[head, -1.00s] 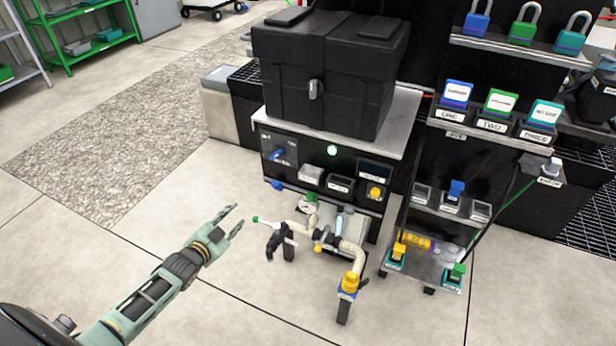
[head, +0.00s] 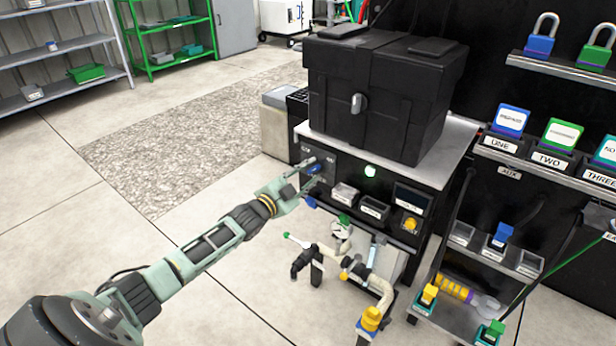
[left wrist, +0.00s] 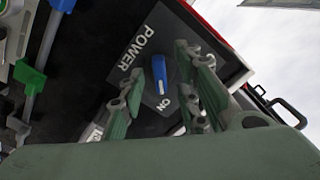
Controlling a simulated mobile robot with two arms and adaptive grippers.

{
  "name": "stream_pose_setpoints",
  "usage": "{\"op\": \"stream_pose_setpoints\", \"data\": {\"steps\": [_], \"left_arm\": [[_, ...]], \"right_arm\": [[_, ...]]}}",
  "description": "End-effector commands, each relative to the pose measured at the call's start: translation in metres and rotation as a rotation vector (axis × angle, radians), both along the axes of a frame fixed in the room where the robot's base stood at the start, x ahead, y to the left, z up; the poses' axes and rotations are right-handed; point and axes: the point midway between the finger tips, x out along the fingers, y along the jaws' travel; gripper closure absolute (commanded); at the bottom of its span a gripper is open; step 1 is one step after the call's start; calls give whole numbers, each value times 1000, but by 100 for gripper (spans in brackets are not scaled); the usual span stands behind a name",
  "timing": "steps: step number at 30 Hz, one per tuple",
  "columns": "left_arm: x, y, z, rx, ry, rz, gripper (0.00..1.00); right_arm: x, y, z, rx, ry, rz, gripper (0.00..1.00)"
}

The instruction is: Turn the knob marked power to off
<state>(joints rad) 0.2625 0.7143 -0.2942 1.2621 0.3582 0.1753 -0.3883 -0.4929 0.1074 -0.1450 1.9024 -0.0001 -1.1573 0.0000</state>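The power knob (head: 315,169) is a blue bar handle on the upper left of the black front panel, under the black case. In the left wrist view the blue knob (left wrist: 159,74) sits on a grey plate, with POWER printed beside it and ON near one end. My left gripper (head: 309,172) is at the knob with its fingers apart. In the left wrist view the fingers of my left gripper (left wrist: 160,88) stand on either side of the knob. Whether they touch it I cannot tell. My right gripper is not in view.
The black case (head: 385,95) rests on the panel's top. Pipework with valves (head: 345,255) stands below. The floor to the left is open.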

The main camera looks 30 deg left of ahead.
Motion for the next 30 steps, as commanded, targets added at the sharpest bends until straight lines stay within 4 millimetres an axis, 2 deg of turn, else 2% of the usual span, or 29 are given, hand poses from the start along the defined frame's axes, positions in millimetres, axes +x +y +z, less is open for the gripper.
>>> {"op": "stream_pose_setpoints", "data": {"steps": [10,21,30], "left_arm": [[4,-1,0,0,1,0,70],[4,-1,0,0,1,0,100],[4,-1,0,-6,2,0,100]], "right_arm": [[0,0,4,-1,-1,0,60],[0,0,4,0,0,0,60],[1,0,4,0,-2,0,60]]}}
